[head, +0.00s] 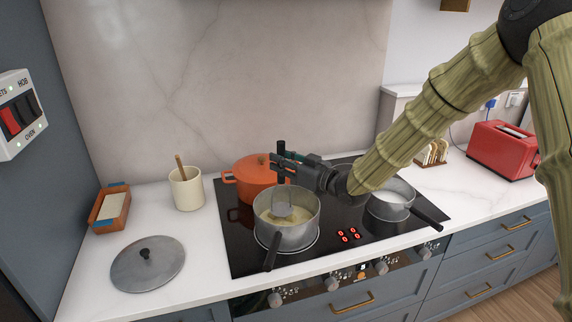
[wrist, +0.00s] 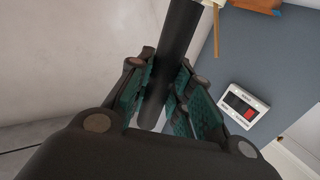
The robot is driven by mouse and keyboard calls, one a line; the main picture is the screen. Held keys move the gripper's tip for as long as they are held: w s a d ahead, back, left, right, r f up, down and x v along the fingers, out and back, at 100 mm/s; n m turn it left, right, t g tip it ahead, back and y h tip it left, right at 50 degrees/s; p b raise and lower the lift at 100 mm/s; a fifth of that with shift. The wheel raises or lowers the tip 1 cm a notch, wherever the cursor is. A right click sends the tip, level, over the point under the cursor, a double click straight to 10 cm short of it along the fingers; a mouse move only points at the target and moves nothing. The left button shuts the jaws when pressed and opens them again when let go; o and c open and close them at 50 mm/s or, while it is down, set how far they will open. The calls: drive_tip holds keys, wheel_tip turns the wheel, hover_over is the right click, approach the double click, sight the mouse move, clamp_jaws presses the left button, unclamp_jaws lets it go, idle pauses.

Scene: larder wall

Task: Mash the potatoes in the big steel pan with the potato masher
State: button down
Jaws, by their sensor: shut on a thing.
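The big steel pan (head: 300,238) stands on the front left of the black hob, its dark handle pointing to the front. Pale yellow potato (head: 268,218) shows inside it. My gripper (head: 281,165) is above the pan, shut on the dark upright handle of the potato masher (head: 281,148). In the wrist view the black masher handle (wrist: 176,60) runs between the green-padded fingers (wrist: 160,95). The masher's grey lower part reaches down into the pan. Its mashing end is partly sunk in or hidden by the potato, so I cannot tell its depth.
An orange lidded pot (head: 243,180) stands behind the steel pan. A smaller pan (head: 388,205) with white contents is on the hob's right. A steel lid (head: 148,264), a cream crock (head: 186,190) and a brown tray (head: 109,208) are left. A red toaster (head: 503,150) stands far right.

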sight(278, 175)
drive_tip(key=shift+x, duration=0.8)
drive_tip(key=shift+f, duration=0.1)
drive_tip(key=shift+f+b, duration=1.75)
drive_tip(key=shift+f, duration=0.95)
drive_tip(key=shift+r, duration=0.15)
wheel_tip(278, 175, up, 5)
drive_tip(key=p, duration=0.3)
drive_tip(key=shift+r, duration=0.15)
